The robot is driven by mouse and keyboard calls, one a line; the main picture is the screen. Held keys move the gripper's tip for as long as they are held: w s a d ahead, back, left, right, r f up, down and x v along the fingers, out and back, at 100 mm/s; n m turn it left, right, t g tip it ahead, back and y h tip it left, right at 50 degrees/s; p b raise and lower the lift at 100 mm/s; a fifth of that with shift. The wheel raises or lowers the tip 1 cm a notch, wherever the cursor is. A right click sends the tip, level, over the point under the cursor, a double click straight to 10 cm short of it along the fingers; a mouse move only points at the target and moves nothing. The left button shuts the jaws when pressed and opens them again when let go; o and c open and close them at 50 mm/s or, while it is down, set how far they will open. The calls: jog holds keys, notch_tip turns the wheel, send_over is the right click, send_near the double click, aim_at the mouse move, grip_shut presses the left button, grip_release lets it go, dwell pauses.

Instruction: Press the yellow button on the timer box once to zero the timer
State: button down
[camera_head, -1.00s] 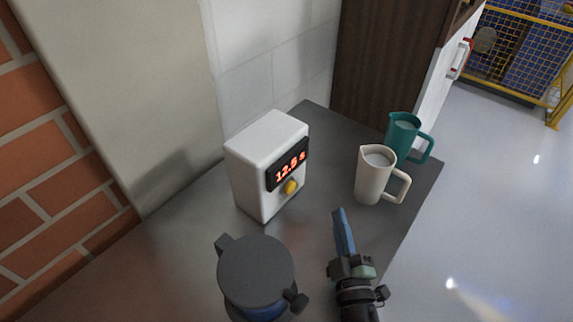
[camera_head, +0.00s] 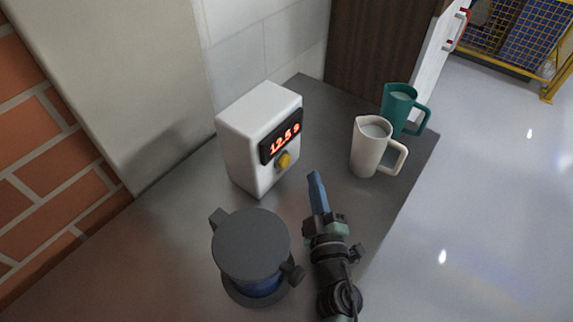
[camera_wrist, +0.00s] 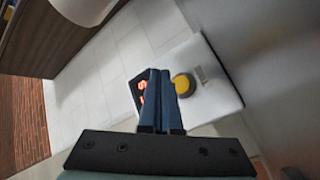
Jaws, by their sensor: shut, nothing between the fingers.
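The white timer box (camera_head: 250,150) stands upright on the grey counter, with a dark display (camera_head: 281,143) showing red digits. The yellow button (camera_head: 283,160) sits just below the display. My gripper (camera_head: 315,178) is shut and empty, its blue fingers to the right of and in front of the box, apart from it. In the wrist view, the shut fingertips (camera_wrist: 160,76) appear between the display (camera_wrist: 140,95) and the yellow button (camera_wrist: 184,84), hiding part of the display. The button shows just right of the fingertips.
A dark-lidded blue container (camera_head: 252,250) stands left of my gripper. A cream mug (camera_head: 369,150) and a teal mug (camera_head: 399,105) stand near the counter's (camera_head: 150,245) right edge. A tiled wall and dark cabinet are behind.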

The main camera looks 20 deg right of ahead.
aim_at(290, 158)
jog(key=shift+w+a+b, duration=0.2)
jog(key=shift+w+a, duration=0.45)
jog(key=shift+w, duration=0.15)
jog(key=shift+w+a+b, duration=0.2)
jog(key=shift+w+a, duration=0.4)
jog(key=shift+w, duration=0.2)
dwell(0.9)
jog(key=shift+w+a, duration=0.3)
jog(key=shift+w, duration=0.05)
jog(key=shift+w+a, duration=0.3)
jog(key=shift+w, duration=0.1)
dwell(0.9)
jog(key=shift+s+r, duration=0.1)
jog(key=shift+s+d, duration=0.55)
jog(key=shift+s, duration=0.1)
jog(key=shift+s+d+p, duration=1.1)
jog(key=shift+s+p, duration=0.15)
jog(key=shift+s, duration=0.15)
jog(key=shift+s+d, duration=0.45)
jog(key=shift+s, duration=0.15)
